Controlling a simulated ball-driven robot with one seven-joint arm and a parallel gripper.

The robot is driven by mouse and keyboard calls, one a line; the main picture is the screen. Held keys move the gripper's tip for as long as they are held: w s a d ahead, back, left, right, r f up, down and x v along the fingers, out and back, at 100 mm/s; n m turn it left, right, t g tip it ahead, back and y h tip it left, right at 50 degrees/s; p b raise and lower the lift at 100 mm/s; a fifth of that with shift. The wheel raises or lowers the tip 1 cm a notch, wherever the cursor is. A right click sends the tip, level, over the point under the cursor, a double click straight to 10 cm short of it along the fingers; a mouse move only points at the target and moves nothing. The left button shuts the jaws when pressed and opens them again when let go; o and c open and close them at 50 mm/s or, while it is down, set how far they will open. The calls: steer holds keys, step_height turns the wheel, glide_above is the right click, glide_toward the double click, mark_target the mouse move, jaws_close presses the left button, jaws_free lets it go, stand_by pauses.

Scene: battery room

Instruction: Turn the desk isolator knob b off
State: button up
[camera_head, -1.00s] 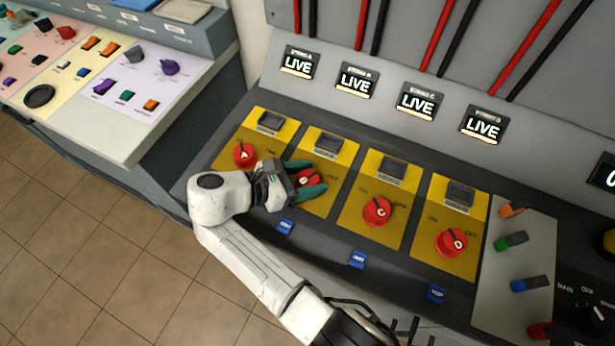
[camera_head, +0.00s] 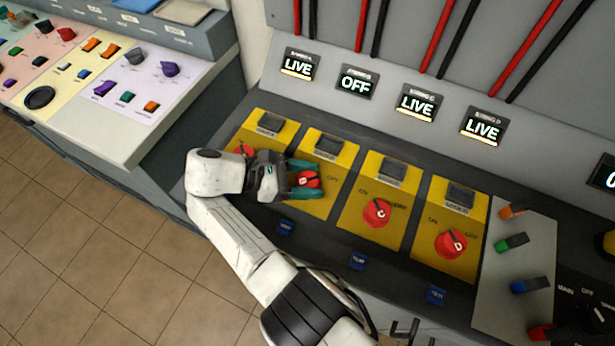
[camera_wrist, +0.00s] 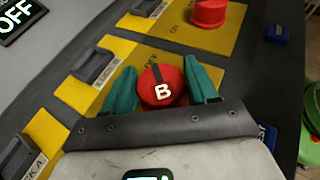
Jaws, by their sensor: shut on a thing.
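The red isolator knob B (camera_head: 308,180) sits on the second yellow plate (camera_head: 320,206) from the left on the sloped desk. My gripper (camera_head: 306,179) is shut on it, with its green fingers on opposite sides of the knob. The display (camera_head: 356,82) above this plate reads OFF. It also shows partly at the top left of the wrist view (camera_wrist: 18,17).
Knob A (camera_head: 246,150) is partly hidden by my gripper. Knob C (camera_head: 377,212) and knob D (camera_head: 451,243) stand to the right. The displays above A (camera_head: 297,65), C (camera_head: 416,103) and D (camera_head: 482,126) read LIVE. Blue tags (camera_head: 358,261) lie along the desk's front.

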steer(key=shift+f, duration=0.1)
steer(key=o, duration=1)
steer(key=b+v, duration=0.2)
steer(key=v, duration=0.6)
steer(key=shift+a, duration=0.15)
steer(key=shift+s+a+b, duration=0.1)
steer(key=shift+a+b, duration=0.25)
steer(key=shift+s+a+r+b, duration=0.2)
steer(key=shift+a+r+b, duration=0.25)
steer(key=shift+a+r, duration=0.25)
steer(key=shift+f, duration=0.1)
